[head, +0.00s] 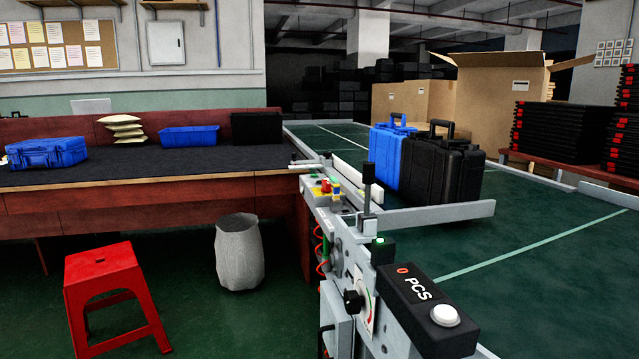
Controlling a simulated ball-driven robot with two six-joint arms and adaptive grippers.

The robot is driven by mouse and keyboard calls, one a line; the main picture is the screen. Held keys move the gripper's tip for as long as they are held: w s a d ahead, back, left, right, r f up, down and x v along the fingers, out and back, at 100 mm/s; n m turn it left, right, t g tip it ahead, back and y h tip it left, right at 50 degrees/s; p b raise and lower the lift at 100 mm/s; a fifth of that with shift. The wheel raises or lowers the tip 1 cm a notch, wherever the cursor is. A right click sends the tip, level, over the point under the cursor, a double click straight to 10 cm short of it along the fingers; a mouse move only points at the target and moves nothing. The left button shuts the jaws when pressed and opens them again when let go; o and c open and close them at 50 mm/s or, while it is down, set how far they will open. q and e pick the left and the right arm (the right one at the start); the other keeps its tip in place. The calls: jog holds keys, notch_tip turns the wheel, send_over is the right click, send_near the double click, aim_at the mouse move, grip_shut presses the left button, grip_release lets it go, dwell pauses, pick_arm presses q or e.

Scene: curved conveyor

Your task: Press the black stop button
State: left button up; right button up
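No button that is clearly a black stop button stands out. The control unit at the conveyor's near end carries several controls. A small black box with a lit green top (381,245) is behind a black box marked PCS (428,305), which has a round white button (445,315). A red button (326,186) and yellow and blue parts (337,190) are further back. Neither of my grippers is in view.
A blue case (386,150) and a black case (440,165) stand upright on the green conveyor (540,215), behind a grey bar (440,213). A dark-topped bench (150,172) is at left. A red stool (105,275) and grey bin (239,250) stand on the floor.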

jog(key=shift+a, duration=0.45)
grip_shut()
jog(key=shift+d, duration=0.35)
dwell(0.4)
